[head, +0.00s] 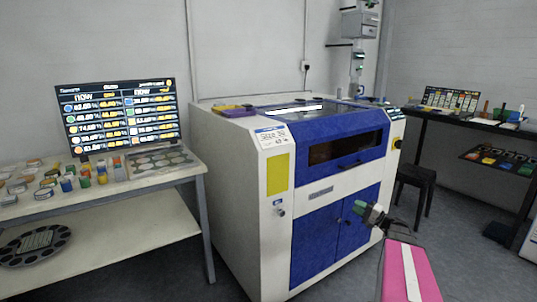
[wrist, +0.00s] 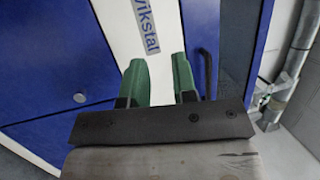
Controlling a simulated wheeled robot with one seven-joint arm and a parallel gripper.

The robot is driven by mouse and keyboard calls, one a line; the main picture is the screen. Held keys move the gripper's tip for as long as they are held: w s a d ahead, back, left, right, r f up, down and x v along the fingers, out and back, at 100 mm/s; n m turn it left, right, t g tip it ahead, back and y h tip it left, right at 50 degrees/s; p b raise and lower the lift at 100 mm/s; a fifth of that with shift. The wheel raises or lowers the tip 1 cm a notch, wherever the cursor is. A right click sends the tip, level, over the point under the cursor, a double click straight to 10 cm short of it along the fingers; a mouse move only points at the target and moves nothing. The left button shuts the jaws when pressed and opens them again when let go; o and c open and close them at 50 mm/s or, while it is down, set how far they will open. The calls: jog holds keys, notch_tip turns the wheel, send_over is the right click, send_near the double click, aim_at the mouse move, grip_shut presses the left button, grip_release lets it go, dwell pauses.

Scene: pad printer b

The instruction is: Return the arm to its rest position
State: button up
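My gripper (head: 370,214) is in front of the blue lower doors of the white and blue machine (head: 262,218) in the head view. My pink arm link reaches up to it from the bottom edge. In the wrist view, the two green fingers of my gripper (wrist: 160,78) stand apart with nothing between them. Beyond them are the machine's white band with dark lettering and a blue door (wrist: 50,60) with a round knob. I cannot tell the exact distance from the fingers to the machine.
A table (head: 150,180) on the left holds a screen (head: 118,115) and many small coloured pots. A black stool (head: 415,185) stands right of the machine, by a dark table (head: 470,122) with bottles and another screen. Grey floor shows between the machine and the right table.

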jog(key=s+a+f+n+g+h, duration=0.2)
jog(key=s+a+f+g, duration=0.25)
jog(key=a, duration=0.35)
jog(key=s+a+f+n+g+h, duration=0.25)
jog(key=a+f+g, duration=0.2)
jog(key=a, duration=0.45)
jog(key=s+a+f+n+g+h, duration=0.1)
jog(key=s+f+g+h, duration=0.1)
jog(key=s+h, duration=0.3)
jog(key=s+a+f+n+g+h, duration=0.1)
jog(key=s+a+f+n+h, duration=0.1)
jog(key=s+h, duration=0.4)
jog(key=shift+s+g, duration=0.4)
jog(key=shift+s, duration=0.1)
